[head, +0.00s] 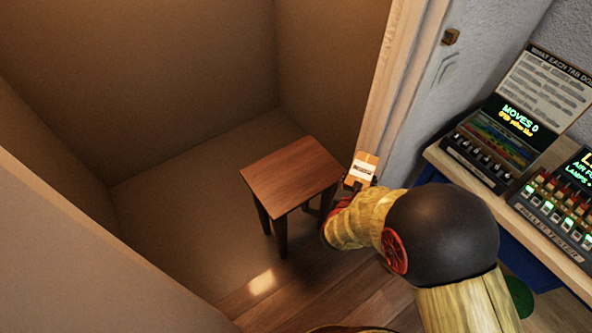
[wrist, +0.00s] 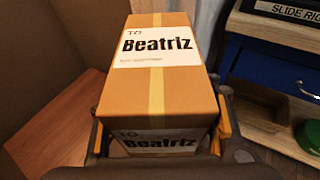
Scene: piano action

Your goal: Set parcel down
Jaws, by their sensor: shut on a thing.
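The parcel (wrist: 160,90) is a cardboard box with a tape stripe and white labels reading "TO Beatriz", filling the middle of the wrist view. In the head view the parcel (head: 362,169) shows small, just right of the stool, partly hidden by my arm. My gripper (wrist: 163,150) is shut on the parcel, with a finger on each side of it. In the head view the fingers are mostly hidden behind my arm. A small wooden stool (head: 290,172) with a bare, flat top stands to the left of the parcel. The stool top also shows in the wrist view (wrist: 55,130).
The stool stands by the opening of a brown-walled alcove (head: 150,90). A door frame (head: 395,85) rises behind the parcel. At right, a bench (head: 470,180) carries lit panels (head: 515,120) and switches. A blue drawer (wrist: 270,75) and a green round thing (wrist: 308,135) are right of the parcel.

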